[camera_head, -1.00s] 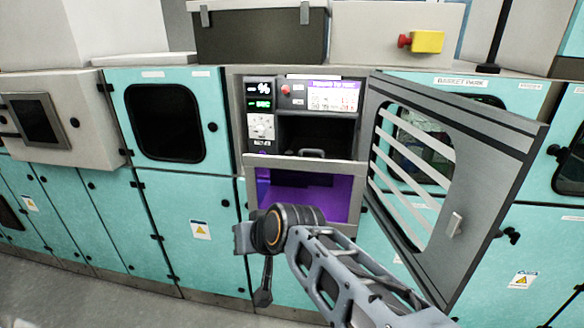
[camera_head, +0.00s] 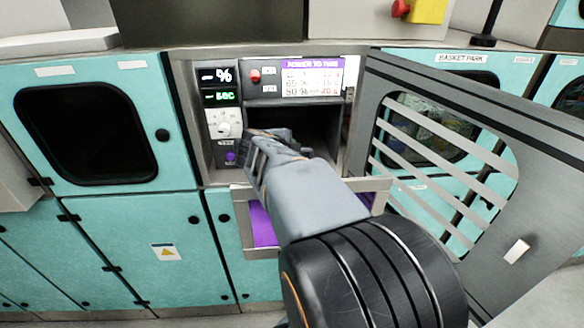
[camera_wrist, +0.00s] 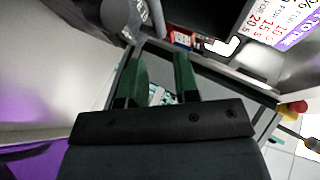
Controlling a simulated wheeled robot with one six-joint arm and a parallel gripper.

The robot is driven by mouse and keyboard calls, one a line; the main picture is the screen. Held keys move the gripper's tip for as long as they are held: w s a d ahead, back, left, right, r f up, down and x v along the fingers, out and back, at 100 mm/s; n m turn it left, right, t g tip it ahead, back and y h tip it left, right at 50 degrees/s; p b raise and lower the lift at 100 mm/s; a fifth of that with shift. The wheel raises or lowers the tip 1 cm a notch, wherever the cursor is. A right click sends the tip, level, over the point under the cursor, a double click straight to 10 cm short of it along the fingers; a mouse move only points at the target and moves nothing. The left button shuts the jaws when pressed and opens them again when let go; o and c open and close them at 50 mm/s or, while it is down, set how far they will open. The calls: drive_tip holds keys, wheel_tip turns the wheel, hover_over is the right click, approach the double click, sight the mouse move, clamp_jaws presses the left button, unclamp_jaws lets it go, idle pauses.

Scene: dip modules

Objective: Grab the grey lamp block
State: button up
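I cannot pick out the grey lamp block with certainty. In the head view a small red round part (camera_head: 255,76) sits on a dark panel beside the printed settings label (camera_head: 313,78), above the dark opening. My gripper (camera_head: 256,150) is in front of the recess's lower left, near the white dial (camera_head: 224,124), and its wrist hides part of the opening. In the wrist view the two dark green fingers (camera_wrist: 162,72) stand apart with nothing seen held between them. A small red part (camera_wrist: 183,38) shows just beyond the fingertips.
The grey slatted door (camera_head: 520,170) stands open to the right. A purple-lined drawer (camera_head: 262,224) lies below my arm. The dark opening (camera_head: 325,128) is partly covered by my wrist.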

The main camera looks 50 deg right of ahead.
drive_tip(key=shift+w+x, duration=0.1)
drive_tip(key=shift+x, duration=2.6)
drive_tip(key=shift+w+x, duration=0.15)
drive_tip(key=shift+x, duration=2.55)
drive_tip(key=shift+a+f, duration=0.15)
drive_tip(key=shift+a, duration=0.05)
clamp_jaws()
